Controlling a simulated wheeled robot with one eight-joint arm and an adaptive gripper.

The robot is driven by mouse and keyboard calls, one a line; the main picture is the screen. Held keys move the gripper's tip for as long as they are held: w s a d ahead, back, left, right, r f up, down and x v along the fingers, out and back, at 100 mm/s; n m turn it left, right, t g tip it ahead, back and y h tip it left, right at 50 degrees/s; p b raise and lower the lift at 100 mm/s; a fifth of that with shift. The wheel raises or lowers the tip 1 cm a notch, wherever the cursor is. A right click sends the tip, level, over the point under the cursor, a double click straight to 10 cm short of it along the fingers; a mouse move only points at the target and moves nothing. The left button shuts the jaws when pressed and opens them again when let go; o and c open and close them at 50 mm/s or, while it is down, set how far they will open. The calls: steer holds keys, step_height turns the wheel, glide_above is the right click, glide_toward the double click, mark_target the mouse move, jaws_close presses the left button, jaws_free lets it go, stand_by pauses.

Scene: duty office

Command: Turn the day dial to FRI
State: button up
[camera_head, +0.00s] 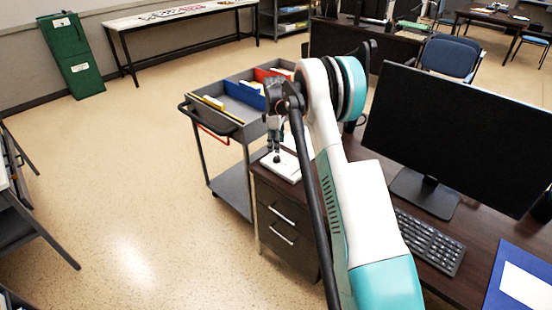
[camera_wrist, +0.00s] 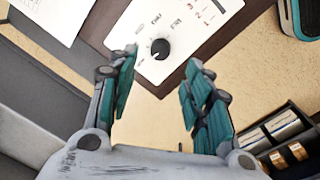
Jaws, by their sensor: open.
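The day dial is a black round knob (camera_wrist: 160,48) on a white panel (camera_wrist: 201,32), at the top middle of the wrist view. Small labels sit around the knob, too blurred to read surely, and I cannot tell which one it points to. In the head view the white panel (camera_head: 283,169) lies at the desk's far left corner, with the knob mostly hidden by my gripper. My gripper (camera_head: 276,158) hangs pointing down over it. In the wrist view its two teal fingers (camera_wrist: 162,60) are spread apart, one on each side of the knob, with nothing between them.
A grey cart (camera_head: 233,110) with blue and red folders stands close beside the desk. The monitor (camera_head: 459,135), keyboard (camera_head: 429,241) and blue folder (camera_head: 520,282) are on the desk to the right. Open floor lies left. A white sheet (camera_wrist: 46,16) lies near the panel.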

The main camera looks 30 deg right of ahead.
mark_target(277, 158)
steer(key=f+b, duration=0.1)
steer(key=f, duration=0.2)
steer(key=f+b, duration=0.1)
steer(key=f, duration=0.3)
steer(key=shift+w+d+f, duration=0.2)
steer(key=shift+f, duration=0.1)
jaws_close()
